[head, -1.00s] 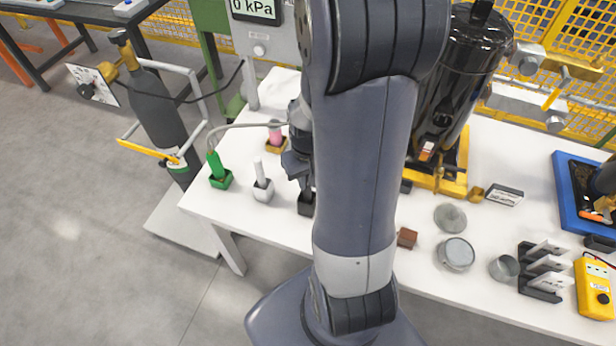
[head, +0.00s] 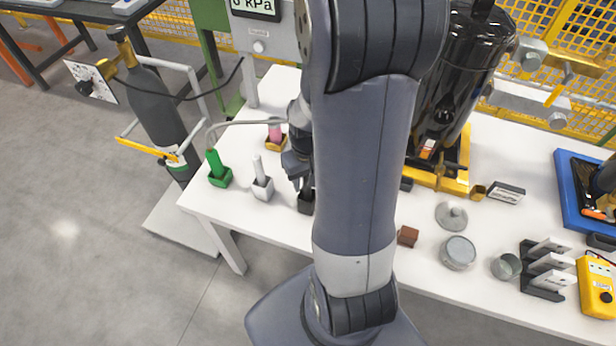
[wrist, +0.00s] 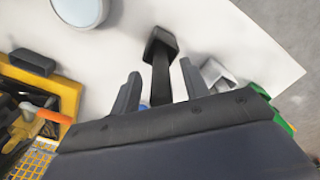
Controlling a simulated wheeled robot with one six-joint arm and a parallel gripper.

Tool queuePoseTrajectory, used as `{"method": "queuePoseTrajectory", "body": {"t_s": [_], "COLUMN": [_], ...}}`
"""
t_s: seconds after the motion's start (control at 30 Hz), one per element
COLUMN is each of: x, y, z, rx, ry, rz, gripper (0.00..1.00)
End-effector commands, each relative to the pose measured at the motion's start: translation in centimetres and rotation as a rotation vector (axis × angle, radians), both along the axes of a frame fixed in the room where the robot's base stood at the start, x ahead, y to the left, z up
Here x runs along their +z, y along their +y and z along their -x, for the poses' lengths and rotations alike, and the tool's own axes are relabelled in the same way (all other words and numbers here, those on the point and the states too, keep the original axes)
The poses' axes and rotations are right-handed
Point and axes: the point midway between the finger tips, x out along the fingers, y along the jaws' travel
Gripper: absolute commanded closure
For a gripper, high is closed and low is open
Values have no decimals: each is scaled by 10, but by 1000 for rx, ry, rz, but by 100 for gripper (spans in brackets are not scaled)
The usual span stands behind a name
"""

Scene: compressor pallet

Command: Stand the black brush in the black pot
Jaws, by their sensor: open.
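The black pot (head: 306,204) stands on the white table, partly behind my arm in the head view. In the wrist view the black pot (wrist: 160,42) is ahead of my fingers. The black brush (wrist: 161,84) has its lower end in the pot, and its dark handle runs back between my two fingers. My gripper (wrist: 162,80) is open, with a gap showing on each side of the handle. In the head view my gripper (head: 302,184) is just above the pot, and the brush is mostly hidden there.
A white brush in a white pot (head: 263,190) and a green brush in a green pot (head: 220,178) stand to the left. A pink brush in a yellow pot (head: 275,142) is behind. A brown block (head: 407,236) and a round tin (head: 458,253) lie to the right.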

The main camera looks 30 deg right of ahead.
Motion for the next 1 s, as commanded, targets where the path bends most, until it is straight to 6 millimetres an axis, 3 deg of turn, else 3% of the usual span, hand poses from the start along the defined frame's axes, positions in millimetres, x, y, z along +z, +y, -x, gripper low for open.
{"method": "queuePoseTrajectory", "body": {"t_s": [0.27, 0.7, 1.0], "x": [12, 89, 108], "y": [0, 0, 0], "z": [-1, 0, 2], "rx": [0, 0, 0], "ry": [-4, -5, 0], "rz": [1, 2, 0], "gripper": [57, 57, 57]}}
